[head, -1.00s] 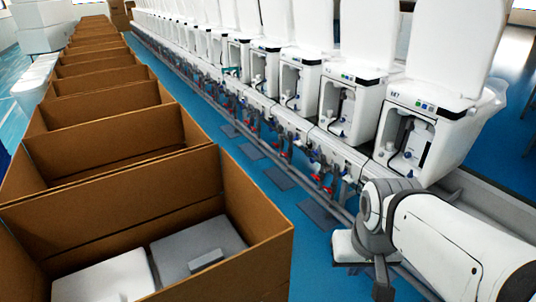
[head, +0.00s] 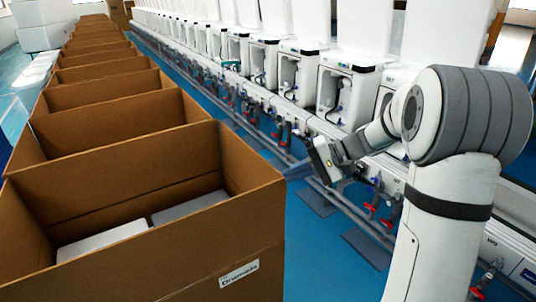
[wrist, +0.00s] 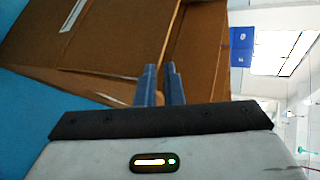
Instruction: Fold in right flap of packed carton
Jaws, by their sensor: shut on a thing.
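The packed carton (head: 160,245) is an open brown box at the lower left of the head view, with its right flap (head: 240,210) standing upright. A white item (head: 100,240) and a grey item (head: 190,208) lie inside. My gripper (head: 316,162) is right of the carton, at about its rim height. In the wrist view, tilted sideways, the two blue-grey fingers (wrist: 159,85) are close together at the edge of the brown cardboard (wrist: 125,45). They are shut on the right flap; the exact contact is hard to see.
More open cartons (head: 100,110) run in a row behind. Blue floor (head: 310,235) shows between the two rows.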

